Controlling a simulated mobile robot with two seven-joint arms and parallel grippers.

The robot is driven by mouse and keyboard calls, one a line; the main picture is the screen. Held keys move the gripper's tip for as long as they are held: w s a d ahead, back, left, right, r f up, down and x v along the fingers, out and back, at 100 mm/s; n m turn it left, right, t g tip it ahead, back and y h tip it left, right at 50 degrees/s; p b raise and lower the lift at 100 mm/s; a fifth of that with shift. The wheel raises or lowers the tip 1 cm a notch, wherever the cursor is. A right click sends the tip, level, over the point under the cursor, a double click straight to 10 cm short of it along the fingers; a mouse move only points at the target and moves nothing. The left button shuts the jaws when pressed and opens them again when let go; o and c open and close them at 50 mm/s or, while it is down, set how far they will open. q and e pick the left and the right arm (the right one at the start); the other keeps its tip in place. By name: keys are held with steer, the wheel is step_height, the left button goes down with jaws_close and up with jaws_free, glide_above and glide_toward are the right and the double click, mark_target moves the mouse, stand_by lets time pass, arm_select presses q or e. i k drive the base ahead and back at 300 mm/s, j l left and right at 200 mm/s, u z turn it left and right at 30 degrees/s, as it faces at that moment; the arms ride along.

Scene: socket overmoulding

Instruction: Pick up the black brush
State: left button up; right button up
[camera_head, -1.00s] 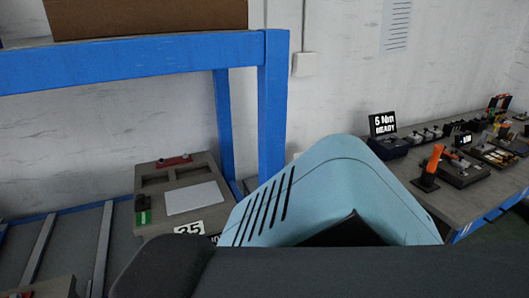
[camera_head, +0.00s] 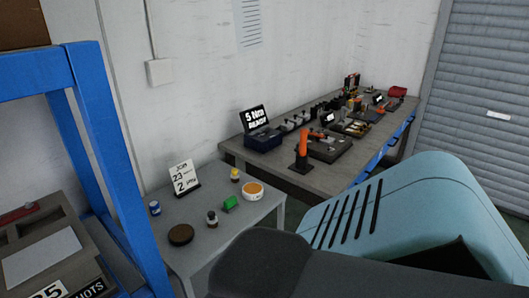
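I cannot make out a black brush for certain in the head view. A dark round item with a brown top (camera_head: 181,235) lies on the near left part of the small grey table (camera_head: 222,247), and I cannot tell what it is. Neither of my grippers is in view. Part of my own body covers the bottom and lower right of the picture and hides what is behind it.
A blue rack post (camera_head: 110,165) stands left. A workbench (camera_head: 330,178) with an orange-handled tool (camera_head: 304,146) stands behind.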

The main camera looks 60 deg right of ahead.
mark_target(213, 220)
steer(key=l+z, duration=0.1)
steer(key=z, duration=0.85)
steer(key=l+z, duration=0.15)
steer(key=z, duration=0.35)
steer(key=u, duration=2.4)
steer(key=z, duration=2.4)
